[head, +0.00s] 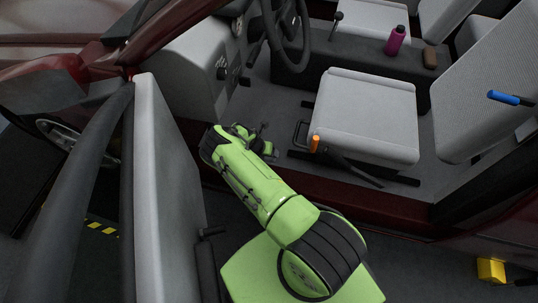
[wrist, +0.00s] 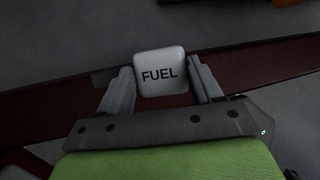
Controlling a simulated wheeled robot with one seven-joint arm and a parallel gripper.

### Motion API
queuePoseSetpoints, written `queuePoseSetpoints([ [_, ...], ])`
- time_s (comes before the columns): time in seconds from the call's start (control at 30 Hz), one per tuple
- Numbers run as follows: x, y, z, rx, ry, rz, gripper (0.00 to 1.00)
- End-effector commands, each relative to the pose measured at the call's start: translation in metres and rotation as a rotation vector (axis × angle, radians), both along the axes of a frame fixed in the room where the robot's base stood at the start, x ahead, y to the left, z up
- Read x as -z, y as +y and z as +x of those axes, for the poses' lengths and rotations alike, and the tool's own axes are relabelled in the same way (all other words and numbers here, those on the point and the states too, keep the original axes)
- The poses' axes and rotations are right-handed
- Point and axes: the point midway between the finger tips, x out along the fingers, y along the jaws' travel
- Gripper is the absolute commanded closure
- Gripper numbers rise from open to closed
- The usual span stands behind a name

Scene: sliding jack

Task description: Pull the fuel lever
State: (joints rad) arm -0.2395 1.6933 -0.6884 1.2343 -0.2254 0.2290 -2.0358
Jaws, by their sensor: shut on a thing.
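In the wrist view, the fuel lever (wrist: 160,76) shows as a pale, rounded block marked "FUEL". My gripper (wrist: 163,88) is shut on it, with one grey finger at its left side and the other at its right. In the head view, my green arm reaches into the car's door opening, and my gripper (head: 263,146) is low in the footwell, left of the front seat. I cannot make out the fuel lever in the head view. Its mount is hidden in the wrist view.
The open door (head: 170,180) stands close left of my arm. The front seat (head: 365,115) has an orange-tipped lever (head: 315,144) at its near side. The steering wheel (head: 290,40) is above the footwell. The dark red sill (head: 330,192) runs below my gripper.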

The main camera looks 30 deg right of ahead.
Motion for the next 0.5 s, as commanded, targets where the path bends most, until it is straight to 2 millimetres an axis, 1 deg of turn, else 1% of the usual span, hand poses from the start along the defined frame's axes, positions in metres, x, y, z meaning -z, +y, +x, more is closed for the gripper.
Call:
queuePoseSetpoints([
  [0.03, -0.002, 0.0049, 0.0066, -0.006, -0.019, 0.009, 0.9],
  [0.07, -0.002, 0.0051, 0.0069, -0.006, -0.02, 0.01, 0.9],
  [0.1, -0.0021, 0.0054, 0.0072, -0.007, -0.02, 0.011, 0.32],
  [0.23, -0.0019, 0.0049, 0.0069, -0.007, -0.02, 0.009, 0.13],
  [0.27, -0.0018, 0.0047, 0.0065, -0.007, -0.019, 0.009, 0.11],
  [0.5, -0.0008, 0.0031, 0.0044, -0.004, -0.013, 0.007, 0.11],
])
